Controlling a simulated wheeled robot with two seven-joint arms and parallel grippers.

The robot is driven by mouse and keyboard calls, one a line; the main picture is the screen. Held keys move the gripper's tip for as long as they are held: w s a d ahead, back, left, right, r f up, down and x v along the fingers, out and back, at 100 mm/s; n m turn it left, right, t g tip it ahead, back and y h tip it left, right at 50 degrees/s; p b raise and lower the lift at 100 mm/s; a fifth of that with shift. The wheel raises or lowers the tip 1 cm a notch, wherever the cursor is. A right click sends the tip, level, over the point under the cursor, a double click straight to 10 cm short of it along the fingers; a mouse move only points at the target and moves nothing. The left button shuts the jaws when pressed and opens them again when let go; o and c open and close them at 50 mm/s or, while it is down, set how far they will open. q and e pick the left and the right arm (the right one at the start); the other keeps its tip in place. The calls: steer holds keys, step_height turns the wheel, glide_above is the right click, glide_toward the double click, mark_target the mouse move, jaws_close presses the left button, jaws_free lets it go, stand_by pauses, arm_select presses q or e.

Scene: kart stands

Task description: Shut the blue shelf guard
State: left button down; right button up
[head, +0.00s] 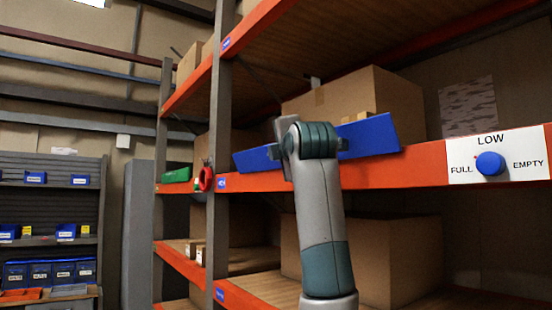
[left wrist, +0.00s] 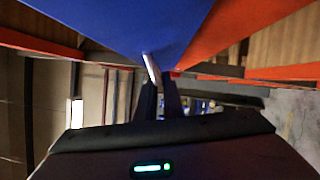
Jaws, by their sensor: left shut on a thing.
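The blue shelf guard (head: 372,137) is a long flat panel above the orange beam of the middle shelf. It sits at a slant to the beam, and my arm covers its middle. In the left wrist view the blue guard (left wrist: 130,22) fills the top, close to the camera. A thin pale piece, apparently its handle (left wrist: 151,67), sticks down from it. My left gripper (left wrist: 160,92) is shut on this handle. In the head view its fingers are hidden behind my wrist. My right gripper is in neither view.
The orange beam (head: 420,165) carries a white FULL/EMPTY sign with a blue knob (head: 490,163) at right. A large cardboard box (head: 345,95) stands behind the guard. A grey upright (head: 217,120) is at left, with a red ring (head: 206,179) and green bin (head: 176,175) beyond.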

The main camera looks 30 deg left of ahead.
arm_select(q)
steer(key=m, duration=0.1)
steer(key=r+m, duration=0.1)
steer(key=shift+w+d+r+m+h+p, duration=0.2)
steer(key=shift+w+r+m+h+p, duration=0.1)
steer(key=shift+w+h+p, duration=0.1)
steer(key=shift+w+d+r+m+g+p, duration=0.1)
steer(key=shift+w+r+m+g+p, duration=0.15)
steer(key=shift+m, duration=0.3)
steer(key=shift+w+d+r+m+g+p, duration=0.1)
steer(key=shift+w+m+g, duration=0.1)
steer(key=shift+m+g, duration=0.25)
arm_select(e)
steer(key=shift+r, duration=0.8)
arm_select(q)
steer(key=shift+h, duration=0.3)
steer(key=c, duration=1.9)
jaws_free()
steer(key=shift+w, duration=0.1)
steer(key=shift+d, duration=0.1)
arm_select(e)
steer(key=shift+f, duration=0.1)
